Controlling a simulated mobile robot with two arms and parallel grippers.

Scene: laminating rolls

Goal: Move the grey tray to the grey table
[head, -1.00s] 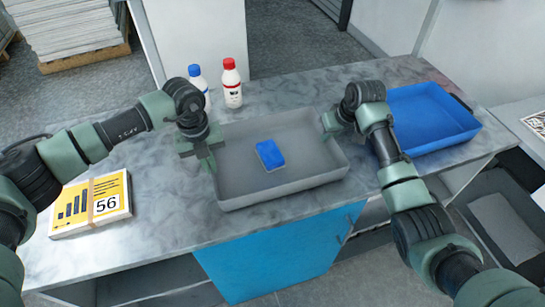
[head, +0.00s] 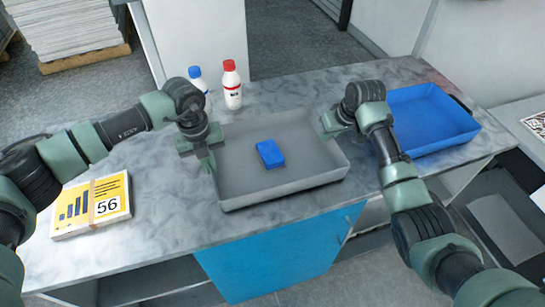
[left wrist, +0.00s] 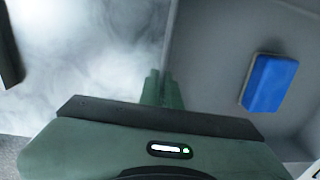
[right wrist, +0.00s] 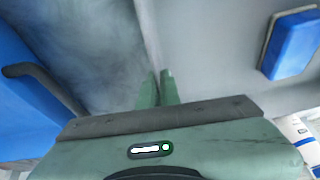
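The grey tray (head: 284,189) is over the marbled counter (head: 165,230), with a blue block (head: 270,154) lying inside it. My left gripper (head: 208,160) is at the tray's left wall; the left wrist view shows its fingers (left wrist: 163,88) close together with the wall between them. My right gripper (head: 331,122) is at the tray's right wall; the right wrist view shows its fingers (right wrist: 158,88) closed around that wall. A dark line shows under the tray's front edge; I cannot tell whether it is clear of the counter. No surface is clearly the grey table.
A blue tray (head: 432,118) stands to the right on the counter. A red-capped bottle (head: 232,88) and a blue-capped bottle (head: 197,80) stand behind the grey tray. A yellow-and-white stack (head: 90,205) lies at left. A pale surface (head: 537,115) shows at the right edge.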

